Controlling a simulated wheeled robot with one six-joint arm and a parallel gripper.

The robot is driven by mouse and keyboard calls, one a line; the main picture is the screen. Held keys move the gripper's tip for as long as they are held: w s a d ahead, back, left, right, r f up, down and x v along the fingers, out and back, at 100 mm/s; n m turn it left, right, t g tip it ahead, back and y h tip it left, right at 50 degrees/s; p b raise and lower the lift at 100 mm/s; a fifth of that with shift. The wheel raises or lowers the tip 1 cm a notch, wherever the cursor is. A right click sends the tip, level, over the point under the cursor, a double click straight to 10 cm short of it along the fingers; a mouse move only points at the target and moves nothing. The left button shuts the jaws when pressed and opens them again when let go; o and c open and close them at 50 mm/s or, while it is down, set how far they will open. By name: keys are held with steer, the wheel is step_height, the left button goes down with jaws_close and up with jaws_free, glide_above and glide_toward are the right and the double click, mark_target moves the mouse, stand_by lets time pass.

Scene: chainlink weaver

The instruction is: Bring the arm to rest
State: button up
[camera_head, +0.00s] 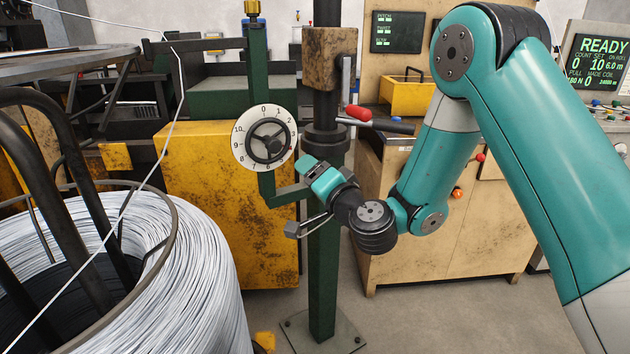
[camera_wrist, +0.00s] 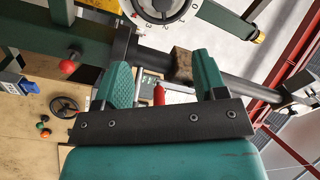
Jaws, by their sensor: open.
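My arm reaches in from the right in the head view, bent at a teal elbow, with the forearm hanging down to the wrist. My gripper (camera_head: 309,168) is in front of the green post, just right of the numbered dial with its handwheel (camera_head: 264,140). In the wrist view my gripper (camera_wrist: 163,75) has its two teal fingers apart. A red-tipped lever (camera_wrist: 159,95) shows between them, beyond the fingers; I see no object held. In the head view the red lever grip (camera_head: 358,113) is above and right of the gripper.
A large coil of wire (camera_head: 190,270) in a black frame fills the lower left, with a strand (camera_head: 160,150) running up from it. A yellow machine housing (camera_head: 215,220) is behind the dial. A wooden cabinet (camera_head: 490,225) stands behind my arm. A screen (camera_head: 598,62) reads READY.

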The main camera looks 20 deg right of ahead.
steer(key=s+a+r+n+g+y+p, duration=0.2)
steer(key=s+a+r+n+g+y, duration=0.35)
steer(key=s+a+n+g, duration=0.35)
steer(key=s+d+r+n+g+h+p, duration=0.1)
steer(key=s+d+n+g+h, duration=0.2)
steer(key=s, duration=0.8)
steer(key=s+d+r+n+g+h+p, duration=0.1)
steer(key=s+d+g, duration=0.4)
steer(key=s, duration=0.7)
steer(key=shift+s+d+r+n+g+h+p, duration=0.3)
steer(key=shift+d+r+n+h+p, duration=0.15)
steer(key=shift+n+h, duration=0.7)
